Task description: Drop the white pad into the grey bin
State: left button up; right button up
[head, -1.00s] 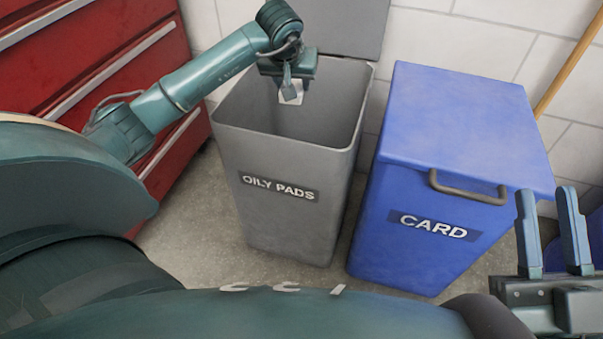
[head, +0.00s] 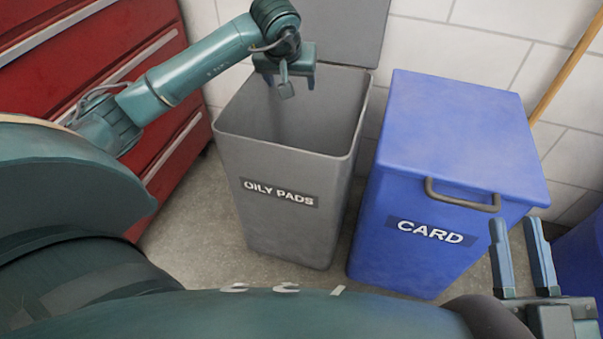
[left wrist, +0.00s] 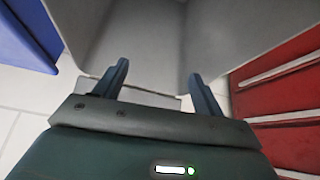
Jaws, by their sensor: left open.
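The grey bin (head: 285,225), labelled OILY PADS, stands with its lid up against the wall. My left gripper (head: 288,84) is over the bin's open mouth. In the left wrist view my left gripper (left wrist: 158,70) has its fingers spread, with the grey bin's inside (left wrist: 155,40) beyond them. I cannot see the white pad in either current view; the bottom of the bin is hidden by its front wall in the head view. My right gripper (head: 515,222) is open and empty at the lower right, in front of the blue bin.
A blue bin (head: 455,140) with a closed lid and handle, labelled CARD, stands right of the grey bin. A red drawer cabinet (head: 130,60) is at the left. A wooden pole (head: 568,66) leans at the right wall. Some bare floor shows in front of the bins.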

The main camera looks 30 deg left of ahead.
pick_arm(q)
jog(key=p+v, duration=0.2)
jog(key=v, duration=0.6)
pick_arm(e)
jog(key=shift+s+f+m+g+h, duration=0.2)
jog(key=shift+f+m+h, duration=0.05)
jog(key=shift+f+h, duration=0.2)
jog(key=shift+s+f+m+g+h, duration=0.15)
jog(key=shift+f+m+g+h, duration=0.1)
jog(key=shift+f+h, duration=0.2)
pick_arm(q)
jog(key=shift+r, duration=0.1)
